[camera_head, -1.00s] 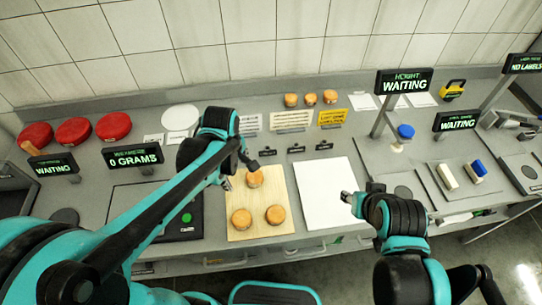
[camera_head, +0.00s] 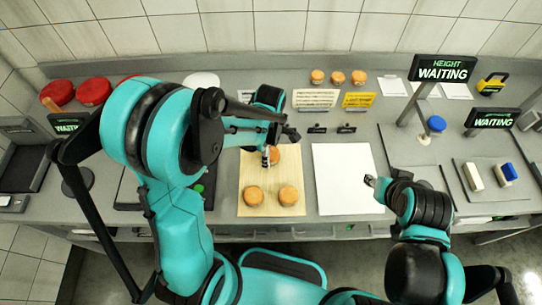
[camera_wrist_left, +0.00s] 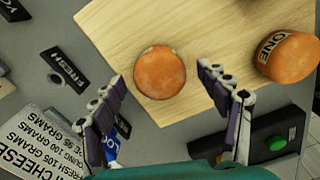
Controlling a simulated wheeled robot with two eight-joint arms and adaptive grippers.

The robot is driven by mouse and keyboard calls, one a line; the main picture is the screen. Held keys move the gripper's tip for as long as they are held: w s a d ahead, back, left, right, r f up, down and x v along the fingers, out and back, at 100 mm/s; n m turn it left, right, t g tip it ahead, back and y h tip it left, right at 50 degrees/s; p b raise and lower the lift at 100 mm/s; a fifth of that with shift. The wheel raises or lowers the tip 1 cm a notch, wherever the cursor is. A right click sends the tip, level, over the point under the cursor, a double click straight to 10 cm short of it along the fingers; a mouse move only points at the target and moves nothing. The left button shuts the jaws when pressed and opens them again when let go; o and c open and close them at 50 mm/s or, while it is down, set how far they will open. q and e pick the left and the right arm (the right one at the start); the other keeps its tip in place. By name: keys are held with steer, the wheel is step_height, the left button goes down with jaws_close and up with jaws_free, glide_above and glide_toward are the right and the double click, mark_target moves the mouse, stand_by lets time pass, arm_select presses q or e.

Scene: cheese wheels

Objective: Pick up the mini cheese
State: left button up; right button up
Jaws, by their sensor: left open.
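Three small orange mini cheeses lie on the wooden board (camera_head: 246,178): a back one (camera_head: 273,155), a front left one (camera_head: 254,196) and a front right one (camera_head: 288,195). My left gripper (camera_head: 279,147) is open above the back cheese and partly covers it. In the left wrist view, a round cheese (camera_wrist_left: 160,72) shows between and beyond the open fingers (camera_wrist_left: 164,92), apart from both. Another cheese (camera_wrist_left: 288,56) with dark lettering lies at the right. My right gripper (camera_head: 371,182) is beside the white sheet's right edge, its fingers too small to read.
Several similar small cheeses (camera_head: 337,78) stand at the back. Large red wheels (camera_head: 93,91) are at the back left, partly hidden by my arm. A white sheet (camera_head: 343,178) lies clear right of the board. Display stands (camera_head: 442,68) rise at the right.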

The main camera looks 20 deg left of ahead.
arm_select(q)
steer(key=c, duration=1.3)
